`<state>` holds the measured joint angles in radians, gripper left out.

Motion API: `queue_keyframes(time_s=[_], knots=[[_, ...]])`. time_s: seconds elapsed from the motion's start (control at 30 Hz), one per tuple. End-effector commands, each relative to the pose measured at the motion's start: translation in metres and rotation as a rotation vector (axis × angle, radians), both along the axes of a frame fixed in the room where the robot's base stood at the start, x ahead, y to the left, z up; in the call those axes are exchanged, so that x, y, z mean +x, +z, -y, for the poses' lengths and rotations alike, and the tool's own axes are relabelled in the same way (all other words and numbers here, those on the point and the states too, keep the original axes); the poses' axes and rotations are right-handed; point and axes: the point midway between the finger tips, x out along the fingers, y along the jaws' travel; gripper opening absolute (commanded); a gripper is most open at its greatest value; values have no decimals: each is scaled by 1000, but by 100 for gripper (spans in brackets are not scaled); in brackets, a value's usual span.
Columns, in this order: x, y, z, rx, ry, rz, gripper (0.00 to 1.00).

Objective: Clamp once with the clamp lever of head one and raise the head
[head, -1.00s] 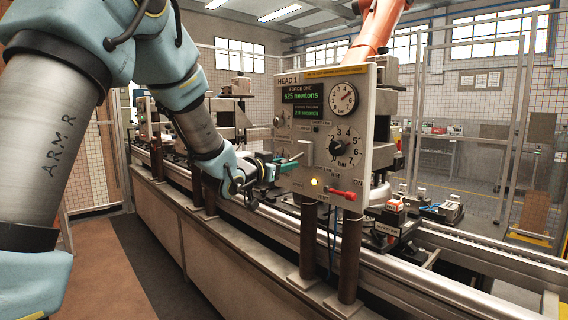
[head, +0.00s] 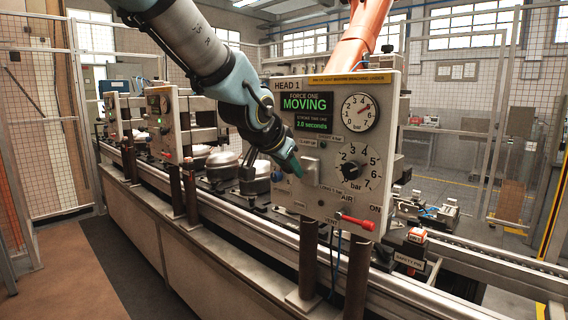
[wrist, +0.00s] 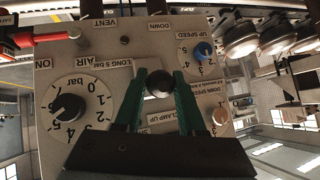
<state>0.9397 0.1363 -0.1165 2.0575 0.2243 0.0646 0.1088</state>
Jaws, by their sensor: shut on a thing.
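The head one panel (head: 330,212) stands upright on dark posts and reads "HEAD 1". Its green display (head: 305,104) reads "FORCE ONE MOVING" with a stroke time of 2.0 seconds below. My gripper (head: 296,168) reaches the panel's left half from the upper left. In the wrist view, its green fingers (wrist: 159,84) are shut on the dark round knob of the clamp lever (wrist: 159,83), between the "CLAMP UP" and "DOWN" labels. The lever's shaft is hidden behind the knob and fingers.
A red air handle (head: 356,222) sticks out at the panel's lower right. A black pressure dial (head: 351,168) and a gauge (head: 361,112) are beside my gripper. The conveyor rail (head: 490,280) runs below. The aisle floor is clear.

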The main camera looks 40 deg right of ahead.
Motion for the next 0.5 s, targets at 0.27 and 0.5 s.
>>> queue_keyframes(time_s=[0.27, 0.5], knots=[[0, 9, 4, 101, -1, -20, 0], [1, 9, 5, 127, -1, -24, 0]])
